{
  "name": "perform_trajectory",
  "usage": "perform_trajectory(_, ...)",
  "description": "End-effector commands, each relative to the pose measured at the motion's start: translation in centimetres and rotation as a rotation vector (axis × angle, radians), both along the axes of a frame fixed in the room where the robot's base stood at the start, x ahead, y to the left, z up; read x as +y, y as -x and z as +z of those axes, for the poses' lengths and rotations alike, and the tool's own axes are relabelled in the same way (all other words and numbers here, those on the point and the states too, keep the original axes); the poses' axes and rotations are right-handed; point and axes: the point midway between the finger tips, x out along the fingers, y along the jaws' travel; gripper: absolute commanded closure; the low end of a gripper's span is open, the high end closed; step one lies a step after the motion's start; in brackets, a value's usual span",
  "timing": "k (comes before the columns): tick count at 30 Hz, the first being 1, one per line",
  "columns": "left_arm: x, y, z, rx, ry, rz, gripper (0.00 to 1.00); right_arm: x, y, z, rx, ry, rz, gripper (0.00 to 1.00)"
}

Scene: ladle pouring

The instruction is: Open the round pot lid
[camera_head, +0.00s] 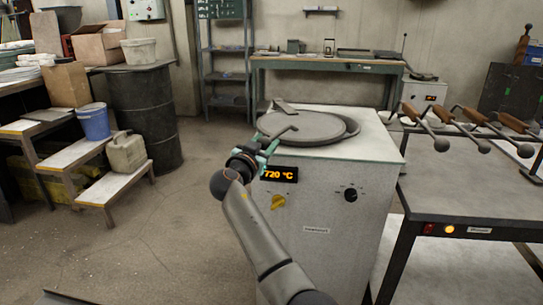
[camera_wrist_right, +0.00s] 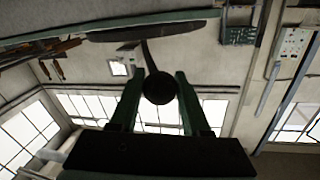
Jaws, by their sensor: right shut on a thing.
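The round pot lid (camera_head: 310,125) is a flat grey disc on top of the white furnace cabinet (camera_head: 320,190). It sits a little left of a round rim (camera_head: 354,126) that shows at its right side; I cannot tell if it is raised. A thin handle (camera_head: 282,134) runs from the lid toward the front left. My right gripper (camera_head: 264,151) is at the handle's outer end. In the right wrist view, the fingers (camera_wrist_right: 157,88) are shut on the handle's dark ball end, with the lid (camera_wrist_right: 145,31) beyond. My left gripper is not in view.
The cabinet front has a lit "720 °C" display (camera_head: 279,174), a yellow knob (camera_head: 278,202) and a black knob (camera_head: 350,195). A dark table (camera_head: 470,200) with several wooden-handled tools stands right. A black drum (camera_head: 145,115) and steps stand left. Floor between is clear.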

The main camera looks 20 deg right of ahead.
Motion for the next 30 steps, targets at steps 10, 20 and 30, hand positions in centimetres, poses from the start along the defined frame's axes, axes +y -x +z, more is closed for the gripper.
perform_trajectory(10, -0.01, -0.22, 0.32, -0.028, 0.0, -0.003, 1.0, 0.53, 0.05, 0.07, 0.005, 0.002, -0.009, 1.0)
perform_trajectory(20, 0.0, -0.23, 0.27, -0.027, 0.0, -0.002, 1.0, 0.57, 0.05, 0.0, 0.004, 0.002, -0.007, 0.27)
perform_trajectory(30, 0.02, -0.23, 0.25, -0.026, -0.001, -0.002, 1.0, 0.76, 0.24, -0.01, 0.003, 0.001, -0.007, 0.25)
